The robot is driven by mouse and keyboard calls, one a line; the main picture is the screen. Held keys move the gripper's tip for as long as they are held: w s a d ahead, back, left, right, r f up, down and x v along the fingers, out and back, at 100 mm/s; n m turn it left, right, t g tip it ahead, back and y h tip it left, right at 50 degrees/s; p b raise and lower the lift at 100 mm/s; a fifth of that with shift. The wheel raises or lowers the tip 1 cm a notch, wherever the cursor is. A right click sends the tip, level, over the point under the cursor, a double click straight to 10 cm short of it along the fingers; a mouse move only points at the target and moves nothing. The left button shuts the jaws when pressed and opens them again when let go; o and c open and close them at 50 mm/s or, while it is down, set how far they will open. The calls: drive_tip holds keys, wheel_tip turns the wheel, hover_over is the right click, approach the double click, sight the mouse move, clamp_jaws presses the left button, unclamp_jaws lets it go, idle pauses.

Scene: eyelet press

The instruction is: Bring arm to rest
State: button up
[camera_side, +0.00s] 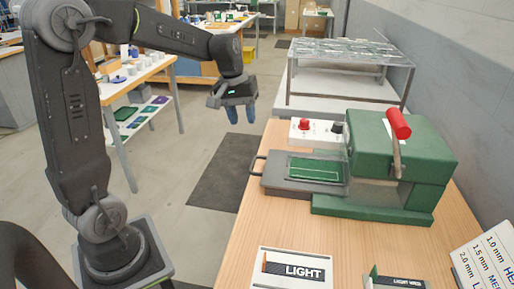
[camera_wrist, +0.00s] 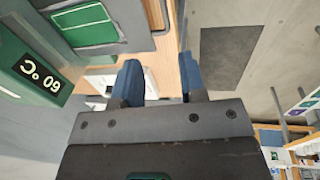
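My gripper (camera_side: 241,115) hangs in the air to the left of the workbench, fingers pointing down, above the floor near the dark mat. In the wrist view its two blue fingers (camera_wrist: 160,82) stand apart with nothing between them. The green press (camera_side: 400,160) with a red-knobbed lever (camera_side: 397,124) stands on the bench. A grey tray (camera_side: 270,184) with a green panel (camera_side: 315,169) sticks out of its left side. The wrist view also shows the green panel (camera_wrist: 85,22) at upper left.
The wooden bench (camera_side: 255,231) holds a LIGHT sign (camera_side: 295,270) at the front and a control box (camera_side: 316,138) behind the tray. A wire rack (camera_side: 345,52) stands behind. A dark mat (camera_side: 232,172) lies on the floor. A side table (camera_side: 140,78) stands at left.

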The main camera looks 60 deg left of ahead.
drive_tip(key=s+d+r+m+t+y, duration=0.1)
drive_tip(key=s+d+m+t, duration=0.3)
drive_tip(key=s+d+m, duration=0.4)
drive_tip(key=s+d+r, duration=0.1)
drive_tip(key=s+d, duration=0.4)
drive_tip(key=s, duration=0.4)
drive_tip(key=shift+d+m, duration=0.25)
drive_tip(key=shift+m, duration=0.05)
